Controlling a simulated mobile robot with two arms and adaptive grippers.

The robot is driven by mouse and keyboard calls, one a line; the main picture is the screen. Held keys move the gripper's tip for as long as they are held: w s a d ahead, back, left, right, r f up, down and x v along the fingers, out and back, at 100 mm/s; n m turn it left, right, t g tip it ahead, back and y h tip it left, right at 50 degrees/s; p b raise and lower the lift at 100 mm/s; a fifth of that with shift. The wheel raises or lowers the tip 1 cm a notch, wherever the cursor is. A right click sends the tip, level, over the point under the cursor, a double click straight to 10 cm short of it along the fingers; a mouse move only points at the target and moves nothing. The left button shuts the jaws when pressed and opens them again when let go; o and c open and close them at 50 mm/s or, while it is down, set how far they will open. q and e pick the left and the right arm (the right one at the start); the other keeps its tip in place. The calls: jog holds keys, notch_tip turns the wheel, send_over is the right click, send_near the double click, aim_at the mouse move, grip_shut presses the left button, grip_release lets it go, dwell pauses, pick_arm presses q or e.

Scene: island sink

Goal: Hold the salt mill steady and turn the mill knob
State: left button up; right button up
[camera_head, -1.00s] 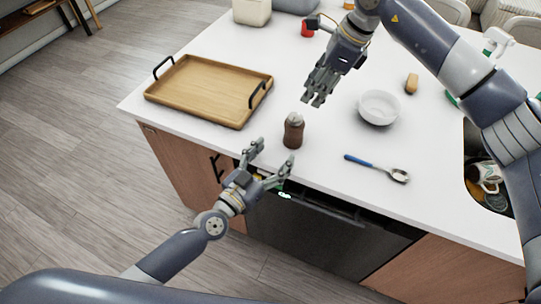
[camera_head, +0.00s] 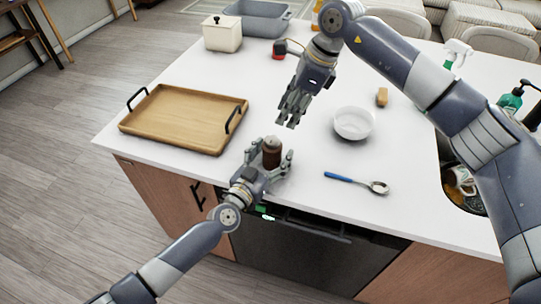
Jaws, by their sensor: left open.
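The salt mill (camera_head: 272,152), dark brown with a grey top knob, stands upright near the front edge of the white counter. My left gripper (camera_head: 272,156) is open, with one finger on each side of the mill; I cannot tell whether they touch it. The mill's lower part is partly hidden by the gripper. My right gripper (camera_head: 289,112) hangs above the counter behind the mill, apart from it. Its fingers look close together, and I cannot tell whether they are shut.
A wooden tray (camera_head: 172,118) with black handles lies to the left. A white bowl (camera_head: 353,124), a blue-handled spoon (camera_head: 357,183) and a brush (camera_head: 382,97) lie to the right. The sink (camera_head: 458,190) is at the far right. A white canister (camera_head: 222,36) stands at the back.

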aim_at(272, 138)
pick_arm(q)
jog(key=shift+c, duration=0.6)
jog(key=c, duration=1.2)
pick_arm(e)
jog(key=o, duration=0.5)
jog(key=shift+a, duration=0.1)
jog(key=a+r+m+h, duration=0.3)
jog(key=a+m+h, duration=0.1)
jog(key=m, duration=0.7)
jog(key=shift+g, duration=0.3)
jog(key=f, duration=1.2)
jog(key=shift+w, duration=0.4)
